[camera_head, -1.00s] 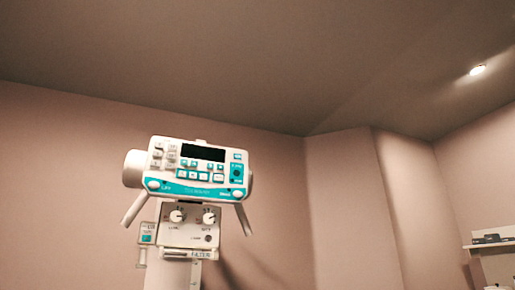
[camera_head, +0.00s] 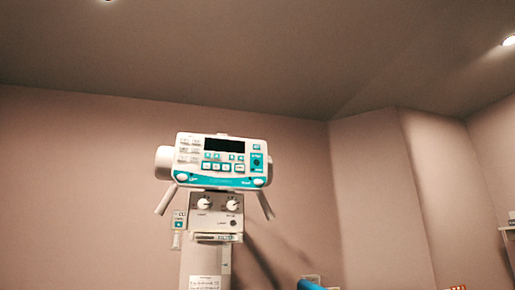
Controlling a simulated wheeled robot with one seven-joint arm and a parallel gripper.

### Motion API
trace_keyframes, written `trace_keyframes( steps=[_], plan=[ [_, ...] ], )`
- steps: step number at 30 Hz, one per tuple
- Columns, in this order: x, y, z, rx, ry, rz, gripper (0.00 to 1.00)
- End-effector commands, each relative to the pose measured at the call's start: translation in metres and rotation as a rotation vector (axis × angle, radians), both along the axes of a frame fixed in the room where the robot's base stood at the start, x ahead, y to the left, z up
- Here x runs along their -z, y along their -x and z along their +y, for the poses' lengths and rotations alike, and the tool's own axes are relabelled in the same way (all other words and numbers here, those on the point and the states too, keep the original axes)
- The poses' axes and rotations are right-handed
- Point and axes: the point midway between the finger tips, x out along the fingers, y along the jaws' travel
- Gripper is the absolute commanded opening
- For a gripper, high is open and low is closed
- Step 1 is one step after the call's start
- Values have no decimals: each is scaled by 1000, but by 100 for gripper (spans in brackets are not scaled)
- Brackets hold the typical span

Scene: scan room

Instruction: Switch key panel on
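The key panel (camera_head: 221,162) is a white and teal control box with a dark, blank display (camera_head: 223,146) and several small keys. It sits on top of a white column (camera_head: 200,268), left of the picture's middle, facing me. Below it is a smaller panel (camera_head: 216,214) with two round knobs and a small dark button. A grey handle slants down on each side of the key panel. My gripper is not in view.
A plain wall stands behind the column, with a protruding wall section (camera_head: 378,205) to the right. A blue object (camera_head: 311,285) shows at the bottom edge, mostly cut off. A shelf edge (camera_head: 508,228) shows at the far right. Space around the key panel looks clear.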

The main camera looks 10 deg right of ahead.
Motion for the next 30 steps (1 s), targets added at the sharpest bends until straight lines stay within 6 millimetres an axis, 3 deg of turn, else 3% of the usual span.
trace_keyframes(
  steps=[2,13,30],
  plan=[
    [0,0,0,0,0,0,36],
    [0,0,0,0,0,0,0],
    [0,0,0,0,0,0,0]
  ],
)
